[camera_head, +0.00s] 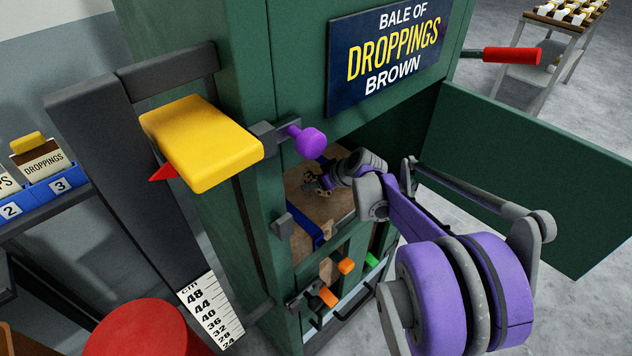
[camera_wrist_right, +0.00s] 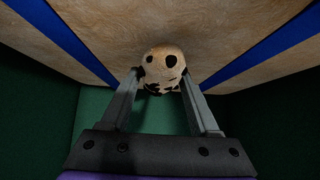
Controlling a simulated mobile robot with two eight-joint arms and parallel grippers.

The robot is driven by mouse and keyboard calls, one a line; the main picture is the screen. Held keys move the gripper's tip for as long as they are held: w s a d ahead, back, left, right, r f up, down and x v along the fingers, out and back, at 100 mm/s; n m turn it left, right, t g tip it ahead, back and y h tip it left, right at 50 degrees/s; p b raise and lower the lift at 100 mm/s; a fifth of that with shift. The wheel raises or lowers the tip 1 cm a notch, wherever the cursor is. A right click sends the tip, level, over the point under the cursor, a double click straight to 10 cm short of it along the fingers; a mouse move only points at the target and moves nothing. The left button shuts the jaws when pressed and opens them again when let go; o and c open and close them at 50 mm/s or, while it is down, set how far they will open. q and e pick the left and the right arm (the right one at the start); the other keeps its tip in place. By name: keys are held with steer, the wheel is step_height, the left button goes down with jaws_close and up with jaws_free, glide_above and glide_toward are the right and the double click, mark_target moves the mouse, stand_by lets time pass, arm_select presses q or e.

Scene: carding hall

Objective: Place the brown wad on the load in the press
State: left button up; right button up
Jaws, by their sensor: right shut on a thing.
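The green press (camera_head: 258,215) stands open, with its door swung out to the right. Inside it is the load (camera_head: 303,238), a tan block with blue straps; its face also fills the top of the right wrist view (camera_wrist_right: 235,30). My right gripper (camera_head: 322,183) is inside the press opening, just over the load. In the wrist view it (camera_wrist_right: 162,78) is shut on the brown wad (camera_wrist_right: 162,62), a tan lump with dark spots. The wad is close to the load's face; I cannot tell whether they touch. My left gripper is not in view.
The open door (camera_head: 540,170) bounds the right side. A purple knob (camera_head: 310,142) and a yellow block (camera_head: 203,140) stick out at the front left. Orange catches (camera_head: 329,297) sit below the opening. A red round object (camera_head: 140,330) and blue card bins (camera_head: 50,190) are at left.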

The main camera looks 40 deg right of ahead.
steer(key=shift+f, duration=0.2)
steer(key=o, duration=1.4)
steer(key=shift+c, duration=0.2)
steer(key=shift+r, duration=0.1)
steer(key=shift+s+r, duration=0.15)
steer(key=shift+r, duration=0.15)
steer(key=p+v, duration=0.2)
steer(key=v, duration=0.9)
steer(key=shift+s+r, duration=0.2)
